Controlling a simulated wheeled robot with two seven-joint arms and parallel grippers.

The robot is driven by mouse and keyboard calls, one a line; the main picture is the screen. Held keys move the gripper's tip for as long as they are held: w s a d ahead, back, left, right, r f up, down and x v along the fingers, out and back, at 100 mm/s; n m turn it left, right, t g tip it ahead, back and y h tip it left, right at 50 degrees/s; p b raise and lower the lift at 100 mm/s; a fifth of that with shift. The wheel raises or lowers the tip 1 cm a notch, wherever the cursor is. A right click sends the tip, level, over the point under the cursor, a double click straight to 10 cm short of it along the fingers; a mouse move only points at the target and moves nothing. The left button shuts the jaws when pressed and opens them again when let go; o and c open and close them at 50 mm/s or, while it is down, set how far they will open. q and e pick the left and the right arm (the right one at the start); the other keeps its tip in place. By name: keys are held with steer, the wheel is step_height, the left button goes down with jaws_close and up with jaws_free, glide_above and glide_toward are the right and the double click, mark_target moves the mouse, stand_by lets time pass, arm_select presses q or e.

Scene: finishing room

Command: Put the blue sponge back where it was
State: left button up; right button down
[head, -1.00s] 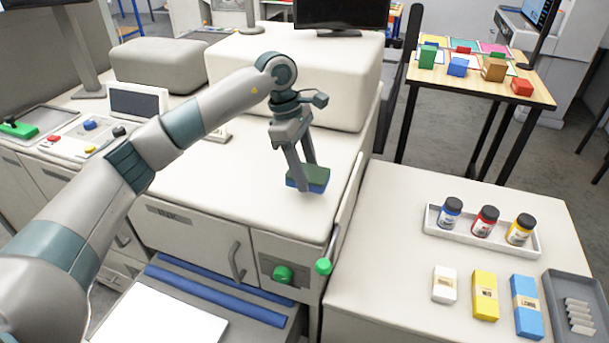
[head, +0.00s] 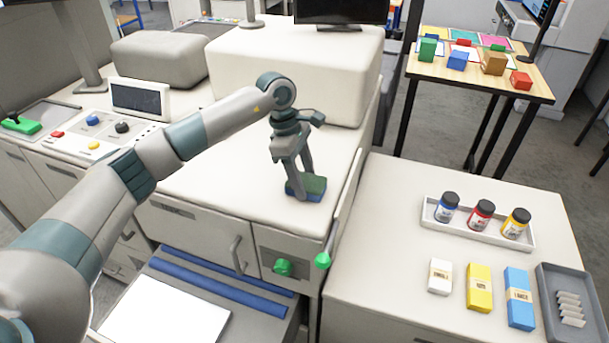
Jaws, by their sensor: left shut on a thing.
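The blue sponge (head: 314,186), blue below with a green top layer, is at the right part of the white cabinet top (head: 215,170), near its front right corner. My left gripper (head: 299,183) points down and is shut on the sponge, its fingers covering part of it. The sponge is at or very close to the surface; I cannot tell whether it touches. My right gripper is not in view.
A large pale block (head: 300,75) stands behind the gripper. On the right-hand counter are a white tray (head: 476,236) of three jars, several small boxes (head: 479,288) and a grey tray (head: 548,300). The cabinet top left of the sponge is clear.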

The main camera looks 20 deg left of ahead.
arm_select(q)
steer(key=shift+f+b, duration=0.25)
steer(key=shift+b, duration=0.05)
steer(key=o, duration=1)
steer(key=shift+r, duration=0.1)
steer(key=shift+r+p, duration=0.2)
steer(key=shift+p, duration=0.1)
steer(key=b+v, duration=0.6)
steer(key=v, duration=0.6)
steer(key=shift+f, duration=0.1)
